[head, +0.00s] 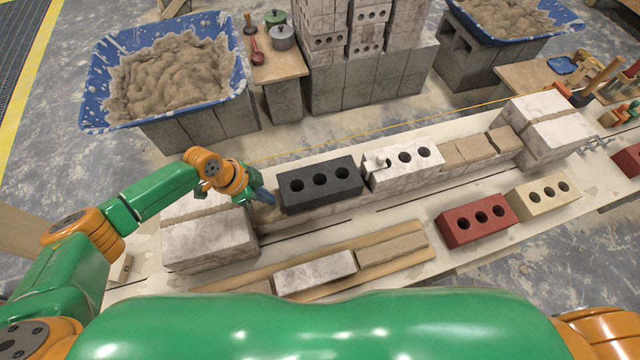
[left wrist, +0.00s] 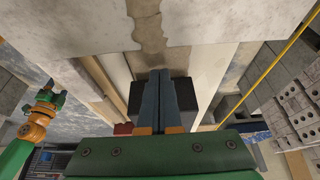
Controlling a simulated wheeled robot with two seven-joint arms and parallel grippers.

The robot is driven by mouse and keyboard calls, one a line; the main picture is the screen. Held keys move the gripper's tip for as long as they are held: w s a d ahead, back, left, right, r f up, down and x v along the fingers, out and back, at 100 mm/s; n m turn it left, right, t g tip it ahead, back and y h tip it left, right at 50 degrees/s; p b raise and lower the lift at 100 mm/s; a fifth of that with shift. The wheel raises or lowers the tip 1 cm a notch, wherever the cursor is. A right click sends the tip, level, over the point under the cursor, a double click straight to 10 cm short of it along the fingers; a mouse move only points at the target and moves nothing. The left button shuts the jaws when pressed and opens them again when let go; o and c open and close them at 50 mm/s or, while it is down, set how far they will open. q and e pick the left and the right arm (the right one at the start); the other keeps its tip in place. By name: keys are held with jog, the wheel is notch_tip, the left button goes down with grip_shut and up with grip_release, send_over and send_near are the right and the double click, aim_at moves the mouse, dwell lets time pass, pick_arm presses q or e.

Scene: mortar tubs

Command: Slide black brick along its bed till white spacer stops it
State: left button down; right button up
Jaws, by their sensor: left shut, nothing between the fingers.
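The black brick (head: 320,187), with three holes, lies on the mortar bed of the low wall in the middle of the head view. The white spacer (head: 377,161) shows at its right, at the left end of a white three-holed brick (head: 412,158). Any gap between black brick and spacer is too small to tell. My left gripper (head: 266,196) is shut and empty at the black brick's left end; I cannot tell whether it touches. In the left wrist view its closed fingers (left wrist: 160,74) point at the dark brick (left wrist: 184,88), partly hiding it.
White block piers stand at the wall's left (head: 207,240) and right (head: 545,130) ends. A yellow string (head: 330,144) runs behind the wall. A red brick (head: 476,219) and a cream brick (head: 542,197) lie in front. A blue mortar tub (head: 100,100) stands behind.

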aim_at(282, 193)
pick_arm(q)
jog(key=shift+w+d+r+b, duration=0.1)
jog(key=shift+w+d+b, duration=0.15)
jog(key=shift+d, duration=0.6)
jog(key=shift+w+d+b, duration=0.15)
jog(key=shift+w+d, duration=0.05)
jog(key=shift+d, duration=0.65)
dwell(1.0)
jog(key=shift+a, duration=0.1)
jog(key=shift+s+a, duration=0.15)
jog(key=shift+a, duration=0.35)
jog(key=shift+r+p, duration=0.2)
jog(key=shift+p, duration=0.25)
notch_tip(282, 193, up, 9)
jog(key=p, duration=0.8)
jog(key=shift+f, duration=0.2)
jog(key=shift+a, duration=0.1)
